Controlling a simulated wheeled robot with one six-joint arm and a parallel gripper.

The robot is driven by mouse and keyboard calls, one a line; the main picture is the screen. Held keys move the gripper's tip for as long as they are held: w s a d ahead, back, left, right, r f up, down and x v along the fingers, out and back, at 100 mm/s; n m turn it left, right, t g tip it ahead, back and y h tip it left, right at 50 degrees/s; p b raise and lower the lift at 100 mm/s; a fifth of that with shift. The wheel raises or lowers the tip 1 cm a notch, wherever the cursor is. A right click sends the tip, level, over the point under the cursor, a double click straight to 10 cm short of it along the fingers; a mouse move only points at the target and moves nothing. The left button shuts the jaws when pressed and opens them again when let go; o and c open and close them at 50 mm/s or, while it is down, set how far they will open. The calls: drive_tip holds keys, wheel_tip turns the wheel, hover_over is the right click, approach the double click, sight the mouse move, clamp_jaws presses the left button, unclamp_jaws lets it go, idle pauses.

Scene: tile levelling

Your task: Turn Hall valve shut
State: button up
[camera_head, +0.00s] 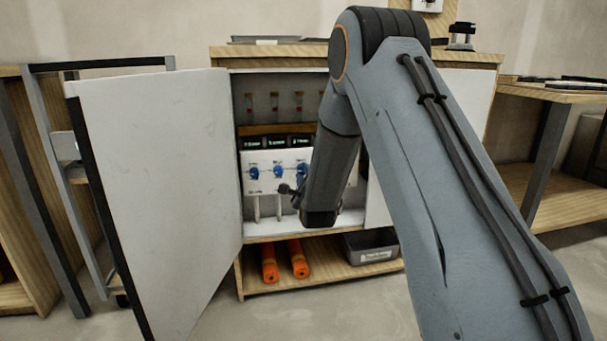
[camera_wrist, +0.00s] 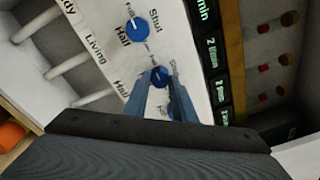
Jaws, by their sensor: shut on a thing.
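The Hall valve (camera_wrist: 158,73) is a small blue knob on a white panel (camera_wrist: 176,45), with the label "Hall" beside it in the wrist view. My gripper (camera_wrist: 161,84) has its two blue-grey fingers on either side of this knob and is shut on it. The fingers cover part of the knob and its printed marks, so I cannot tell which mark it points to. The Living valve (camera_wrist: 137,30), a like blue knob with a white pointer line, stands free just above it in the wrist view. In the head view my arm partly hides the panel.
The open white cabinet door (camera_head: 158,185) stands to the left of my arm. Green-lettered displays (camera_wrist: 213,60) and red-marked gauges (camera_head: 275,103) sit above the valves. White pipes (camera_wrist: 67,57) run below them. Orange cylinders (camera_head: 269,262) and a grey bin (camera_head: 372,246) lie on the lower shelf.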

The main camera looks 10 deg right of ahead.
drive_tip(key=m+y+p, duration=0.1)
drive_tip(key=m+p, duration=0.9)
drive_tip(key=m, duration=0.4)
drive_tip(key=m+y+p, duration=0.1)
drive_tip(key=m+p, duration=0.9)
drive_tip(key=m, duration=0.4)
drive_tip(key=shift+d+r+m, duration=0.1)
drive_tip(key=shift+m, duration=0.3)
drive_tip(key=n+p, duration=0.1)
drive_tip(key=n, duration=0.4)
drive_tip(key=n+p, duration=0.1)
drive_tip(key=n, duration=0.4)
drive_tip(key=shift+n+g+h, duration=0.4)
idle(0.6)
idle(0.5)
